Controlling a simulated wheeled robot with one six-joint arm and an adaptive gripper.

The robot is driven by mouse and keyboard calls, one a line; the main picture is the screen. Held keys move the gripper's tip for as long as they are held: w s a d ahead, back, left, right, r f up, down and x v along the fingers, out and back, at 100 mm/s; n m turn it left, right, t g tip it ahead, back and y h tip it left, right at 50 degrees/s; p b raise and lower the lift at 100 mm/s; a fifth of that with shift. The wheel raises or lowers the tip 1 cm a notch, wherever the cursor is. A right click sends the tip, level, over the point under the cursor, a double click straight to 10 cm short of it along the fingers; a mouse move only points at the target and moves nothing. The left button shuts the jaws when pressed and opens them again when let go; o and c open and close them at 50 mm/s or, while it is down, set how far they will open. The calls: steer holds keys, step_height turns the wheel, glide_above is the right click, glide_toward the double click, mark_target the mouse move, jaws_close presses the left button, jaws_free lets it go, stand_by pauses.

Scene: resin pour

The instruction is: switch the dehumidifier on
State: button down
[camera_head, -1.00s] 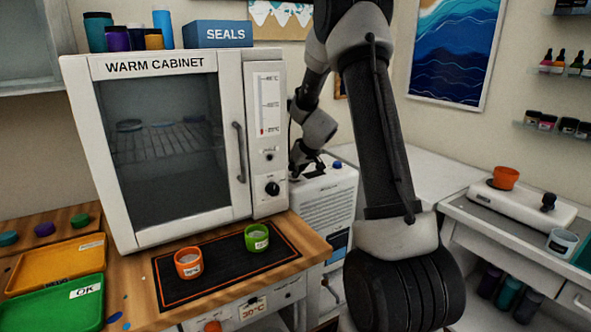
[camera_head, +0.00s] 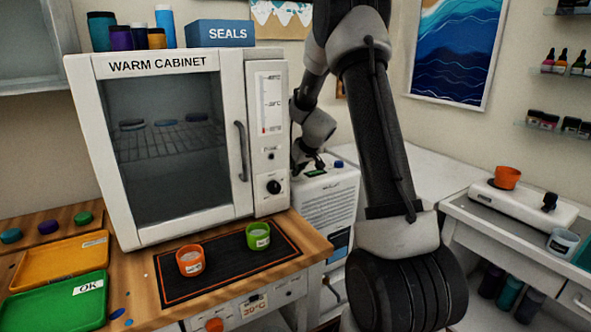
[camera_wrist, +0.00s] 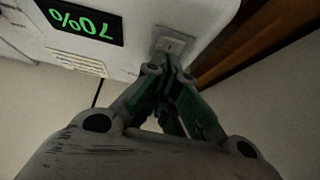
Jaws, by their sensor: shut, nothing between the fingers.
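The dehumidifier (camera_head: 325,205) is a white box with a slatted front, standing right of the warm cabinet. A small light-coloured switch (camera_wrist: 172,45) sits beside the display near the edge. My gripper (camera_wrist: 165,72) is shut and empty, its fingertips at the switch; I cannot tell whether they touch it. In the head view my gripper (camera_head: 312,170) is over the dehumidifier's top, partly hidden by the cabinet's edge.
The warm cabinet (camera_head: 235,150) stands close on the left of my gripper. Orange (camera_head: 190,260) and green (camera_head: 258,236) cups stand on the black mat (camera_head: 215,282) in front of it. A white counter (camera_head: 430,170) lies behind my arm.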

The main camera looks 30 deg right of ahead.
steer(key=v, duration=1.2)
stand_by(0.3)
steer(key=s+a+f+m+g+y, duration=0.1)
steer(key=s+a+f+m+g, duration=0.15)
steer(key=s, duration=0.65)
steer(key=s+a+r, duration=0.2)
steer(key=s+r, duration=0.1)
steer(key=s, duration=0.5)
steer(key=s+a+r+n, duration=0.1)
steer(key=s+a+r, duration=0.2)
steer(key=s, duration=0.6)
steer(key=s+a+r+n+h, duration=0.1)
steer(key=s+a+r, duration=0.2)
steer(key=s, duration=0.6)
steer(key=shift+r+g, duration=0.45)
steer(key=shift+r, duration=0.25)
